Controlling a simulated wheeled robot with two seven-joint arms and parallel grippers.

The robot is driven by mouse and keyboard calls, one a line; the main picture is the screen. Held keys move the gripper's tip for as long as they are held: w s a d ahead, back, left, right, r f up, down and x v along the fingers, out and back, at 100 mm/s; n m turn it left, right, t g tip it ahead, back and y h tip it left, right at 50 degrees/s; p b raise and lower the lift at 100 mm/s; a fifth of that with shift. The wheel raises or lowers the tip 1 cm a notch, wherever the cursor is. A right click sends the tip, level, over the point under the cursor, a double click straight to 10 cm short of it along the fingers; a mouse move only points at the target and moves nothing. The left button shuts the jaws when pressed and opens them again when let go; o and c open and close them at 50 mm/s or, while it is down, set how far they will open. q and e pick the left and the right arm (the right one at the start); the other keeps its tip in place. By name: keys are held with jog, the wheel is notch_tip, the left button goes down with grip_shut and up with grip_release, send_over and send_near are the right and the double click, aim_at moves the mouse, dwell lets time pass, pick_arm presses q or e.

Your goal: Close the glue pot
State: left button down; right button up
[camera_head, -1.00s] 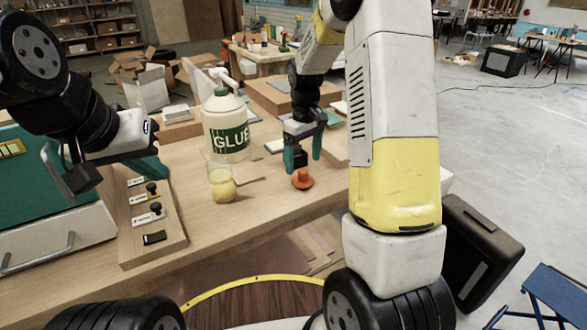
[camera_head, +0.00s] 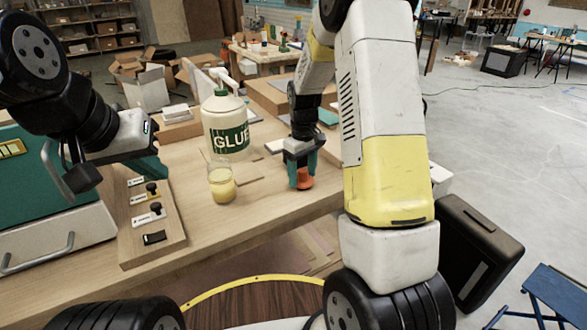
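The glue pot (camera_head: 222,186) is a small clear jar of yellow glue standing upright on the workbench, with no lid on it. An orange lid (camera_head: 305,182) with a knob lies on the bench to the right of the jar. My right gripper (camera_head: 302,178) points down over the lid, with its teal fingers around the lid's knob. Whether the fingers press on the knob I cannot tell. My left gripper (camera_head: 118,172) is off to the left, above the bench, empty and away from the jar.
A large white glue bottle (camera_head: 225,125) with a green label stands behind the jar. A wooden board with labelled black knobs (camera_head: 150,212) lies on the left. A flat brown piece (camera_head: 246,181) lies by the jar. The bench front (camera_head: 225,222) is clear.

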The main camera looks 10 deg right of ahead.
aim_at(302, 170)
jog(key=c, duration=0.5)
jog(key=shift+c, duration=0.2)
jog(key=shift+r, duration=0.1)
jog(key=shift+r, duration=0.6)
notch_tip(302, 170, up, 2)
jog(key=shift+r, duration=0.15)
jog(key=s+a, duration=0.2)
jog(key=s, duration=0.5)
jog(key=s+a+r, duration=0.1)
jog(key=s+a, duration=0.2)
jog(key=s, duration=0.5)
jog(key=shift+r, duration=0.15)
jog(key=shift+a, duration=0.1)
